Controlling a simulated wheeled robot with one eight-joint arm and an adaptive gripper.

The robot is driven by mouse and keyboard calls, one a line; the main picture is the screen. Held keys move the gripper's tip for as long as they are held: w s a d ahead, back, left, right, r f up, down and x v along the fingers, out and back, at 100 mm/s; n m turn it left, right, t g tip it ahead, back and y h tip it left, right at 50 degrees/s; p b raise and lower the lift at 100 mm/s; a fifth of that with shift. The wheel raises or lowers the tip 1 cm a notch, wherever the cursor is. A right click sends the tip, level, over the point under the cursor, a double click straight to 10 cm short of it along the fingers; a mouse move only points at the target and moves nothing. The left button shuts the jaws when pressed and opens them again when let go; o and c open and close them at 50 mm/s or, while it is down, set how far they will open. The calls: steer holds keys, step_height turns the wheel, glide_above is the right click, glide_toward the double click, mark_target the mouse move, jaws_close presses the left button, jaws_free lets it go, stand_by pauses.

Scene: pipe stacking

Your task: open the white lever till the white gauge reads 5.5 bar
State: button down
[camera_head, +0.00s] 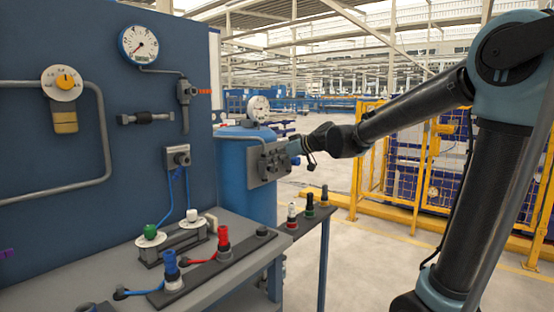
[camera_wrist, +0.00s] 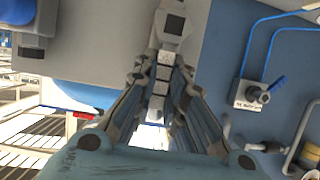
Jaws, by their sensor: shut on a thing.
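My gripper (camera_head: 295,150) reaches in from the right to a grey plate (camera_head: 255,172) with valve fittings, in front of the blue tank. A white gauge (camera_head: 258,108) stands above the plate; its needle is too small to read. In the wrist view my gripper (camera_wrist: 165,65) has its fingers drawn together on a pale, narrow part, which looks like the white lever (camera_wrist: 173,25) with a dark square on its end. In the head view the lever is largely hidden at my gripper, so its angle cannot be told.
A blue-rimmed gauge (camera_head: 138,45) and a yellow-knobbed dial (camera_head: 63,82) hang on the blue panel. The bench (camera_head: 225,275) holds red, blue, green and white knobbed parts. A yellow fence (camera_head: 400,165) stands behind my arm. A grey box (camera_wrist: 250,98) with a knob lies right of my fingers.

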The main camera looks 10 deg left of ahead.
steer(key=shift+s+f, duration=0.15)
stand_by(0.4)
steer(key=c, duration=1.6)
jaws_free()
steer(key=v, duration=1.2)
steer(key=shift+f, duration=0.1)
